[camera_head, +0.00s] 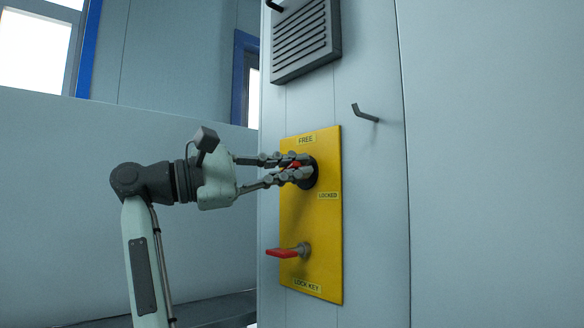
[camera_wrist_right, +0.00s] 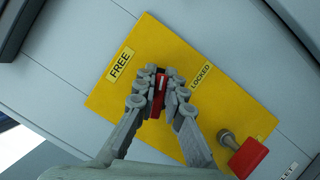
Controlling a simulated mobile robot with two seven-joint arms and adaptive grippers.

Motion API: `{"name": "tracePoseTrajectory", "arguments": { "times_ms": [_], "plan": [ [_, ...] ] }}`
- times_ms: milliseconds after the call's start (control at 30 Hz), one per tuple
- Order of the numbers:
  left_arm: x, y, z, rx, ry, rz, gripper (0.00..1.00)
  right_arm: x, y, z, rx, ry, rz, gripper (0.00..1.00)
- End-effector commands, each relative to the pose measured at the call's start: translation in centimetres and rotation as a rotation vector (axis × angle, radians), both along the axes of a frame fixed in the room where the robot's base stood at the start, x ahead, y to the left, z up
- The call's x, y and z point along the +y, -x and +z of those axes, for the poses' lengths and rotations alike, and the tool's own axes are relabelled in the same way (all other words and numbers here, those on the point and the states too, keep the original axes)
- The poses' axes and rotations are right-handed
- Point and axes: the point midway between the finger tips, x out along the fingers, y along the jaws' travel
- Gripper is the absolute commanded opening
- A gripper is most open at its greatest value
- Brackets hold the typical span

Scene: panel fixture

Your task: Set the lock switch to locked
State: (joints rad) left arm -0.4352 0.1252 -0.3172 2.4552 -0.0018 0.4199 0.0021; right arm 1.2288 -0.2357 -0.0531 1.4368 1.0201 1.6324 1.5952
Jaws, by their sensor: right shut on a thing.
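The yellow panel (camera_head: 322,225) on the pale wall carries the lock switch (camera_head: 313,172), a round black base with a red handle. Its FREE label (camera_head: 306,139) is above and its LOCKED label (camera_head: 328,195) is lower right. My right gripper (camera_head: 298,167) reaches in from the left and is shut on the switch's handle. In the right wrist view the red handle (camera_wrist_right: 161,82) shows between the fingertips (camera_wrist_right: 163,90). The fingers hide much of the switch, so I cannot tell which label it points to. My left gripper is not in view.
Below, a red-handled key (camera_head: 282,253) on a grey shaft sticks out above the LOCK KEY label (camera_head: 307,286); it also shows in the right wrist view (camera_wrist_right: 248,157). A grey louvred vent (camera_head: 305,42) is above the panel. A dark hook (camera_head: 364,113) juts out at the upper right.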

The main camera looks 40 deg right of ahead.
Motion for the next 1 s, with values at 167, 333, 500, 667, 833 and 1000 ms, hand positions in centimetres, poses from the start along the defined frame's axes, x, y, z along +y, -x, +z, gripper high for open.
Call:
{"name": "tracePoseTrajectory", "arguments": {
  "times_ms": [167,333,500,667,833,1000],
  "plan": [
    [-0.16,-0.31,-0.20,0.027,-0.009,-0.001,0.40,0.02,0.07,-0.10,-0.154,-0.014,0.000,0.00],
    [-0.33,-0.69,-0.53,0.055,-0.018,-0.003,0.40,0.02,0.08,-0.26,-0.271,-0.022,0.001,0.00],
    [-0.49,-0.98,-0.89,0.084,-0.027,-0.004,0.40,0.00,0.11,-0.39,-0.358,-0.030,0.000,0.00],
    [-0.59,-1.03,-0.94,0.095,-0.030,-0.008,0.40,0.01,0.09,-0.49,-0.406,-0.033,0.000,0.00],
    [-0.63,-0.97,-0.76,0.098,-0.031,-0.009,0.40,0.01,0.09,-0.55,-0.430,-0.035,0.000,0.00],
    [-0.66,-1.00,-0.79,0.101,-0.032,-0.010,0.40,0.00,0.09,-0.58,-0.435,-0.035,0.000,0.00]
  ]
}}
